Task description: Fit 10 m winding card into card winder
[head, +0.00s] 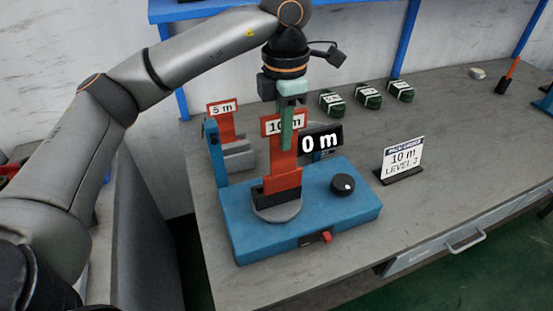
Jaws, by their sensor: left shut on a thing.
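The red 10 m winding card (286,178) stands upright over the card winder, its "10 m" label partly hidden by a finger of my left gripper. The blue card winder (340,215) sits on the bench with a black knob, a red switch and a "0 m" display. The card's lower end is at the dark holder (276,197) on the winder's round grey plate; I cannot tell whether it is fully seated. My left gripper (287,138) points down and is shut on the card's upper part. My right gripper is not in view.
A red 5 m card (224,121) stands in a blue and grey rack (238,155) behind left. Several dark green packs (368,96) lie at the back. A "10 m LEVEL 3" sign (402,158) stands right of the winder. The bench's right front (455,190) is clear.

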